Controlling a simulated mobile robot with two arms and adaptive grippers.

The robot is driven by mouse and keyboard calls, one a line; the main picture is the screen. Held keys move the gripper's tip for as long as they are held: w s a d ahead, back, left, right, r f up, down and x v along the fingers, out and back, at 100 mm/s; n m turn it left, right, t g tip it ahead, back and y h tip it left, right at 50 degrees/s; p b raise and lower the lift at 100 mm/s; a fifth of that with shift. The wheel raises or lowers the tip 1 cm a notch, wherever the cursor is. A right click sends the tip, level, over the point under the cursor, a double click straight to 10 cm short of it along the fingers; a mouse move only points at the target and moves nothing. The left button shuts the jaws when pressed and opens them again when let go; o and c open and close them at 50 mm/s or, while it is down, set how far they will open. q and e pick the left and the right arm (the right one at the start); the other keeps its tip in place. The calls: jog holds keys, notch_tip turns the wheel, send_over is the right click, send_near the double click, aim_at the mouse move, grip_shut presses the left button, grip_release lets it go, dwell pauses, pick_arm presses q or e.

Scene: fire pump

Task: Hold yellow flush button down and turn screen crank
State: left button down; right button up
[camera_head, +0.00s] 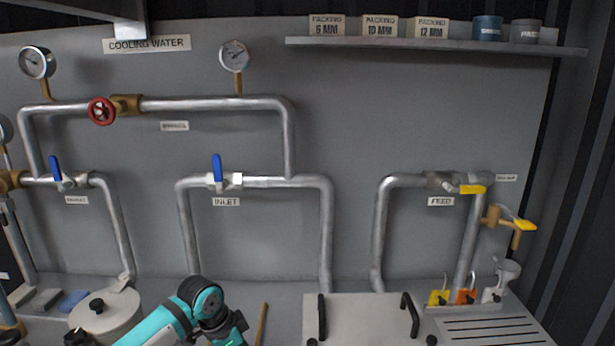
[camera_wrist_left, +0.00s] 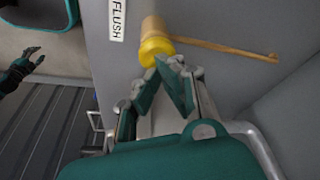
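In the left wrist view, the yellow flush button (camera_wrist_left: 156,47) sits on the end of a brass-coloured cylinder beside a FLUSH label (camera_wrist_left: 117,20). My left gripper (camera_wrist_left: 170,63) has its fingertips together right at the button's edge. They look close to or touching it; I cannot tell whether it is pressed down. In the head view my left arm comes in at the bottom, its gripper (camera_head: 238,328) mostly hidden. A small dark, hand-like shape at the wrist view's left edge may be my right gripper (camera_wrist_left: 28,62), its state unclear. I cannot identify the screen crank in either view.
A thin tan rod (camera_wrist_left: 225,48) runs beside the button; a tan rod also shows in the head view (camera_head: 262,325). A grey lid with black handles (camera_head: 365,316) lies right of my left arm. A round lidded pot (camera_head: 105,312) stands left. Pipes and valves line the back wall.

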pick_arm(q)
jog(key=shift+f+b, duration=0.4)
jog(key=shift+f, duration=1.15)
pick_arm(e)
jog(key=shift+o, duration=0.3)
jog(key=shift+a+f, duration=0.1)
jog(key=shift+f, duration=0.35)
